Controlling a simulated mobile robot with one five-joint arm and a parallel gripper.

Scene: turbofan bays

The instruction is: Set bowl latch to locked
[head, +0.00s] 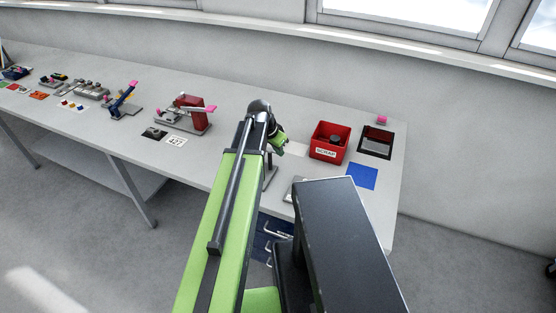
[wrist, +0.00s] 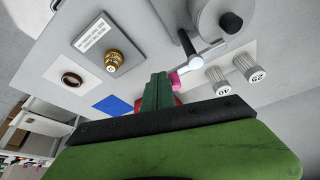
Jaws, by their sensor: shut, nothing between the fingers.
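My gripper (wrist: 159,80) is shut and empty in the wrist view, its dark green fingers together. A lever with a pink tip (wrist: 176,78) lies just right of the fingertips; I cannot tell whether they touch. Its light arm (wrist: 196,60) runs up and right towards a grey round housing (wrist: 210,18) with black knobs. This looks like the bowl latch, but no label shows on it. In the head view my own arm hides the latch and most of the gripper.
A brass part (wrist: 112,63) sits on a grey plate at left, near a ring (wrist: 73,79). A red scrap bin (head: 329,142), blue square (head: 362,176) and dark tray (head: 376,141) occupy the table's right end.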

